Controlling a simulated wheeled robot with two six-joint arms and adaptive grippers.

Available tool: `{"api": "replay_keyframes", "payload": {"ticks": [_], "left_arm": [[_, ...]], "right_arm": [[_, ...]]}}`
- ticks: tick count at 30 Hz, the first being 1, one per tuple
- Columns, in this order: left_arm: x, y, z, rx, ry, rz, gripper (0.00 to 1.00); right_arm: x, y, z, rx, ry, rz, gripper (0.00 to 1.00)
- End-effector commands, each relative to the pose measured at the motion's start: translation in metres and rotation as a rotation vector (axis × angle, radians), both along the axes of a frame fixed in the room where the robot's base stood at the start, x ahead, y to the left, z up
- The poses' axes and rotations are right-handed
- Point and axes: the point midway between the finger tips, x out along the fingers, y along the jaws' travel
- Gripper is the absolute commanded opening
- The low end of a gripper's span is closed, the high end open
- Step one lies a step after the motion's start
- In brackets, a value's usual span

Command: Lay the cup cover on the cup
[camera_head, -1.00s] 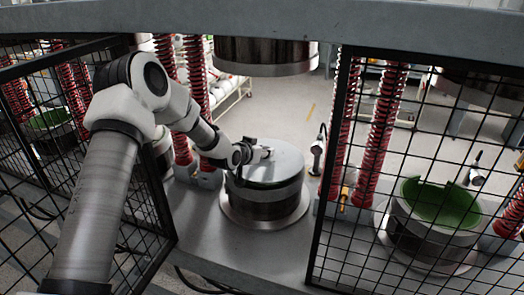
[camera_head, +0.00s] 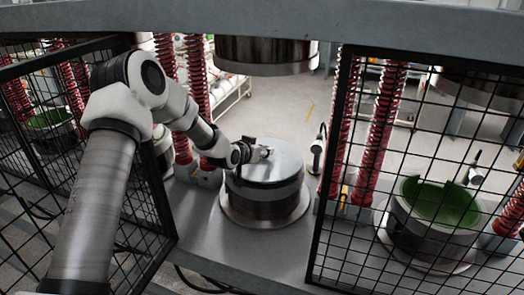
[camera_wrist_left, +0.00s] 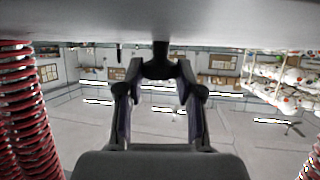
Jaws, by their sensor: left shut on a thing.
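The cup cover (camera_head: 285,162) is a pale grey round plate. It lies level on top of the cup (camera_head: 265,203), a dark metal cylinder with a wide base ring. No green lining shows between cover and cup, so the cover looks down on the rim. My left gripper (camera_head: 264,151) comes in from the left, low over the cover, and is shut on its small handle, mostly hidden by the jaws. My right gripper is not in view.
A press head (camera_head: 266,55) hangs above the cup. Red springs (camera_head: 196,80) stand on both sides. A black mesh fence (camera_head: 340,130) closes off the right, with an open green-lined cup (camera_head: 440,203) behind it. A small post (camera_head: 317,152) stands right of the cup.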

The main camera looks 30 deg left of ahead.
Motion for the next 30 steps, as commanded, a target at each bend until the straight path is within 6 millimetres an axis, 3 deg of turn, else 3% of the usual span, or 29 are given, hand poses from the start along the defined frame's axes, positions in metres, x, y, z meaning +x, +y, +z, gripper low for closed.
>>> {"api": "replay_keyframes", "payload": {"ticks": [30], "left_arm": [[0.0011,-0.0001,-0.0079,0.001,-0.003,0.0,0.0]], "right_arm": [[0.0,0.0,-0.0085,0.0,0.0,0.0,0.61]]}}
